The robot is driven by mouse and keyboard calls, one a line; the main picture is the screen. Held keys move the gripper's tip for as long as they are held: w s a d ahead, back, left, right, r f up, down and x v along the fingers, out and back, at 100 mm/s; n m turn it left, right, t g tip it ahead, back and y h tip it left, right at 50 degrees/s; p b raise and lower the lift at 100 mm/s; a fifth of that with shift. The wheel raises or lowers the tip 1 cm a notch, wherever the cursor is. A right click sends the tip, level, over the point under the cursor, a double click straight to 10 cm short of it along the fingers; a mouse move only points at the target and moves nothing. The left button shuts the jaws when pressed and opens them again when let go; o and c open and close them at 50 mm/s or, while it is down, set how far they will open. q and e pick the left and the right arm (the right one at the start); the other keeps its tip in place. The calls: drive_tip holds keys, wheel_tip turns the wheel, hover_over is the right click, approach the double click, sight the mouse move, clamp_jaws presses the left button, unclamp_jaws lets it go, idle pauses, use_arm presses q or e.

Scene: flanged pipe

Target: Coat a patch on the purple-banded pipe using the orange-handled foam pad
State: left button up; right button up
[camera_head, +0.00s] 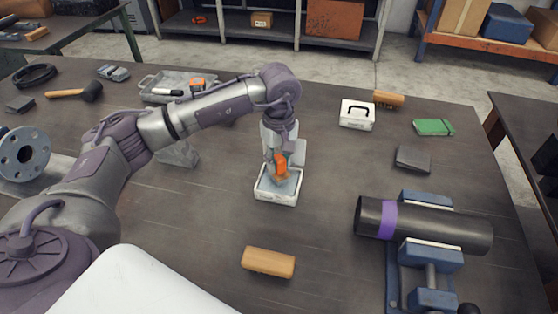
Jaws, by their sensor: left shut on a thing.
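My left gripper (280,160) points down over a small white tray (277,199) and is shut on the orange-handled foam pad (281,166). The pad's lower part is inside the tray, over a grey-blue surface; whether it touches that surface I cannot tell. The fingers hide part of the pad. The dark pipe with a purple band (388,219) lies across a blue vise (430,256) at the right of the table, its open end facing left. My right gripper is not in view.
A wooden block (268,262) lies in front of the tray. A metal tray (160,81) and mallet (88,92) lie back left. Table between tray and pipe is clear.

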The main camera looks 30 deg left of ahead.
use_arm(q)
drive_tip(key=shift+r+p, duration=1.25)
drive_tip(key=shift+r, duration=1.75)
